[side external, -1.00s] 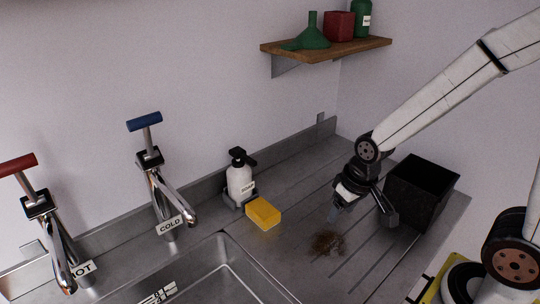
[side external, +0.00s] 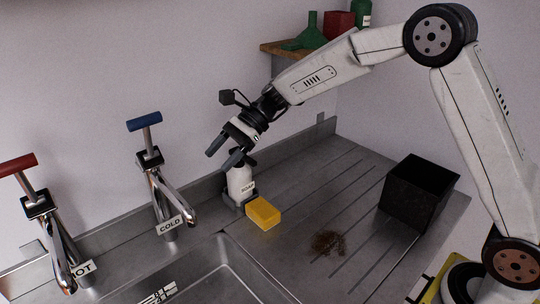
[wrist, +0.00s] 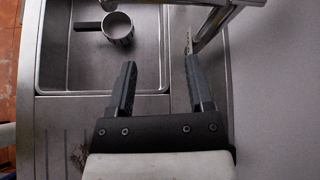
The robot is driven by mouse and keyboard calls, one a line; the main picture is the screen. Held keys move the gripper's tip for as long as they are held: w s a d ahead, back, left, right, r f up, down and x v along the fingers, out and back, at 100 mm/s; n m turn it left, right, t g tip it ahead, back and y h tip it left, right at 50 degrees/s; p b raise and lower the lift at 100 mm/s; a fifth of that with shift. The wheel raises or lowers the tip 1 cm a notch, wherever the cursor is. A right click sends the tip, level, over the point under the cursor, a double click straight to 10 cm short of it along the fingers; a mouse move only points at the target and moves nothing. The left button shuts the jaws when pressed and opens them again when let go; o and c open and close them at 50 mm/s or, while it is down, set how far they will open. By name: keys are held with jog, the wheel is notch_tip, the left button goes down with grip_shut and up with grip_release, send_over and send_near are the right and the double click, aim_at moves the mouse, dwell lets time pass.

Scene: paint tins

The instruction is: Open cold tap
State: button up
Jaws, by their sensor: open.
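The cold tap (side external: 170,198) is chrome with a blue T-bar handle (side external: 144,121) on top and a COLD label at its base. It stands behind the sink in the middle left of the side view. Its chrome body also shows at the top right of the wrist view (wrist: 212,24). My gripper (side external: 217,157) is open and empty. It is in the air to the right of the cold tap, apart from it, and above the soap bottle. In the wrist view my gripper (wrist: 158,75) has its fingers spread. The blue handle is not visible there.
The hot tap (side external: 52,235) with a red handle stands at far left. The soap bottle (side external: 239,182) and yellow sponge (side external: 263,212) sit near my gripper. A mug (wrist: 117,27) is in the sink (wrist: 52,84). A black bin (side external: 415,196) and shelf (side external: 268,47) are right.

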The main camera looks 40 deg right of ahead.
aim_at(160, 116)
jog(key=w+a+r+m+y, duration=0.1)
jog(key=w+r+y, duration=0.1)
jog(key=r, duration=0.1)
jog(key=w+a+r+m+y, duration=0.1)
jog(key=w+r+y, duration=0.1)
jog(key=r, duration=0.1)
jog(key=w+a+r+y, duration=0.1)
jog(key=w+r+y, duration=0.1)
jog(key=r, duration=0.1)
jog(key=shift+w+a+m+g, duration=0.35)
jog(key=shift+m+g, duration=0.05)
jog(key=shift+w+r+y, duration=0.1)
jog(key=shift+r+y, duration=0.15)
jog(key=shift+y, duration=0.15)
jog(key=shift+a, duration=0.1)
jog(key=shift+a, duration=3.85)
grip_shut()
